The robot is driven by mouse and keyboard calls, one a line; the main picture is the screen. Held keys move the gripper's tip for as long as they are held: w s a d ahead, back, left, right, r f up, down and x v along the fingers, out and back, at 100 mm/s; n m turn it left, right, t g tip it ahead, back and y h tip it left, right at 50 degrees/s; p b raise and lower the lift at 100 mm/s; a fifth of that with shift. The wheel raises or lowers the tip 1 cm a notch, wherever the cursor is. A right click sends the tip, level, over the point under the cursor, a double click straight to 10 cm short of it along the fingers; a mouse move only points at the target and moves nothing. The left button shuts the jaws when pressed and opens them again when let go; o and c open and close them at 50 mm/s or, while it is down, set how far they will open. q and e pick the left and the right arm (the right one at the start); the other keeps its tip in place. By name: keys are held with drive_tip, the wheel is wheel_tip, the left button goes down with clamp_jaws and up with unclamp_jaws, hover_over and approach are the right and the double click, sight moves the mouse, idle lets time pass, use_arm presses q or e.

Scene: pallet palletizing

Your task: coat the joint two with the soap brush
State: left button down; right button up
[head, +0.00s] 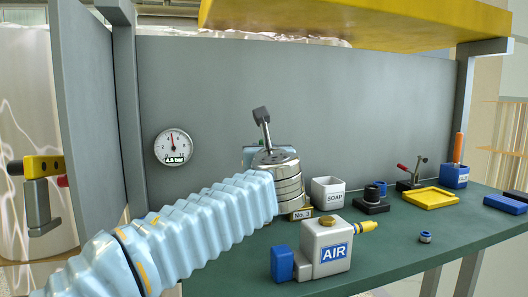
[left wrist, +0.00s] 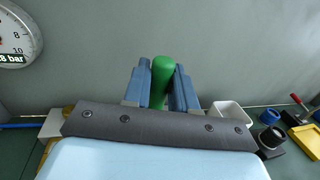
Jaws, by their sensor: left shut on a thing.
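My left gripper (left wrist: 163,82) is shut on the green handle of the soap brush (left wrist: 162,70) in the left wrist view. The brush's bristles are not visible there. In the head view my own wrist and sleeve hide this gripper and the brush. A white cup marked SOAP (head: 328,193) stands just right of my wrist; it also shows right of the fingers in the left wrist view (left wrist: 232,116). A plate reading No. 3 (head: 302,214) shows beside my wrist. Joint two is not identifiable; my arm covers that part of the bench. My right gripper is not in view.
A white AIR unit (head: 326,247) with a blue end stands at the front of the green bench (head: 400,245). A dial gauge (head: 173,147) is on the back panel. A yellow tray (head: 431,198) and blue holder (head: 455,177) stand right. A yellow shelf (head: 360,22) overhangs.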

use_arm(q)
drive_tip(key=shift+f+b, duration=0.45)
drive_tip(key=shift+f, duration=0.2)
idle(0.3)
drive_tip(key=shift+a+p, duration=0.15)
drive_tip(key=shift+p, duration=0.5)
drive_tip(key=shift+d, duration=0.2)
idle(0.9)
